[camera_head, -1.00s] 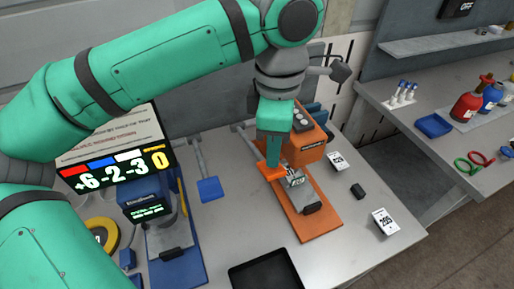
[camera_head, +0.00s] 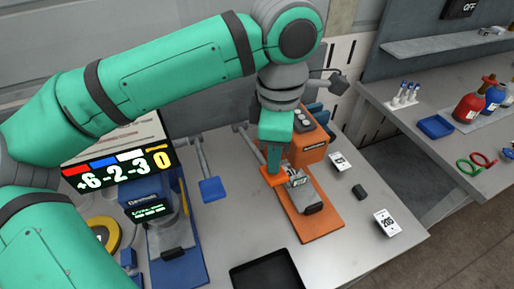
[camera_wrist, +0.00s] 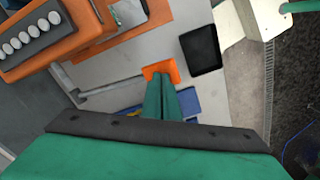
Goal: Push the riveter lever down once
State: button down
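The orange machine (camera_head: 306,150) stands on an orange base plate (camera_head: 322,228) near the table's middle. Its grey lever rod ends in an orange pad (camera_head: 275,177), which shows in the wrist view (camera_wrist: 160,73). My gripper (camera_head: 273,168) points down over this pad, with its fingertips at or on it; contact is hard to confirm. In the wrist view the green fingers (camera_wrist: 161,85) look closed together, and nothing shows between them. A second lever with a blue pad (camera_head: 211,189) stands left of it, by the blue machine (camera_head: 150,200). No label names the riveter.
A black tray (camera_head: 264,272) lies at the table's front. White number cards (camera_head: 386,222) and a small dark block (camera_head: 360,191) lie to the right. A display (camera_head: 120,170) stands at the left. A side table at the right holds bottles and a blue tray (camera_head: 435,126).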

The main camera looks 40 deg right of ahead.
jog(key=shift+s+f, duration=0.15)
jog(key=shift+f, duration=4.65)
jog(key=shift+w+r, duration=0.2)
jog(key=shift+r, duration=6)
jog(key=shift+a+r, duration=0.1)
jog(key=shift+r, duration=0.65)
jog(key=shift+s+r, duration=0.2)
jog(key=shift+r, duration=0.25)
jog(key=shift+w, duration=0.15)
